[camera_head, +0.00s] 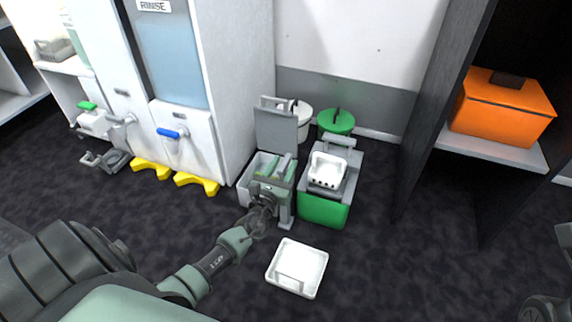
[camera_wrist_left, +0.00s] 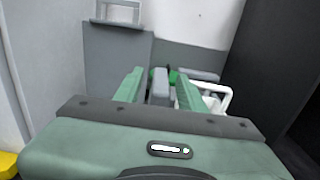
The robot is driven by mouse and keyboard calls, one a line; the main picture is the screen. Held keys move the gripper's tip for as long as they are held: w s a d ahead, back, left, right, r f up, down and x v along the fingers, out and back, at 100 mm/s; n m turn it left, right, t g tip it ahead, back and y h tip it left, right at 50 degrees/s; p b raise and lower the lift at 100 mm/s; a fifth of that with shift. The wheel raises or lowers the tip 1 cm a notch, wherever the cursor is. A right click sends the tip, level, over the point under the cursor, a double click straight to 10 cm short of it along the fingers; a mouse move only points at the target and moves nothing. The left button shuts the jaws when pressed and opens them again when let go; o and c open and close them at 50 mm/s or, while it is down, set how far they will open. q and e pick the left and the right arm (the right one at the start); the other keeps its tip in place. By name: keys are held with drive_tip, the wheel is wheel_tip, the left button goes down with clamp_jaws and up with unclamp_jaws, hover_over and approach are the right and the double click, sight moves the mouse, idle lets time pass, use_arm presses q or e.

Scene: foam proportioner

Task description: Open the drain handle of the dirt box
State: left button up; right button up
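A grey box (camera_head: 247,170) with its lid (camera_head: 277,131) raised stands on the floor beside the white cabinet. A green-fronted box (camera_head: 324,209) stands to its right; I cannot tell which is the dirt box. My left gripper (camera_head: 277,172) is over the grey box, hiding much of it. In the left wrist view, its two green fingers (camera_wrist_left: 160,92) are apart, with a grey upright bar (camera_wrist_left: 160,84) showing between them and gaps on both sides. I cannot tell whether this bar is the drain handle, or its depth. The raised lid also shows there (camera_wrist_left: 112,62).
A white tray (camera_head: 297,269) lies in front on the dark carpet. A white basket (camera_head: 327,169) sits on the green-fronted box. Behind are a white bucket (camera_head: 302,119) and a green lid (camera_head: 337,121). Yellow feet (camera_head: 196,184) and a dark shelf with an orange case (camera_head: 503,106) flank the area.

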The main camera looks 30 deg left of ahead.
use_arm(q)
drive_tip(key=shift+x, duration=0.95)
clamp_jaws()
drive_tip(key=shift+d, duration=0.1)
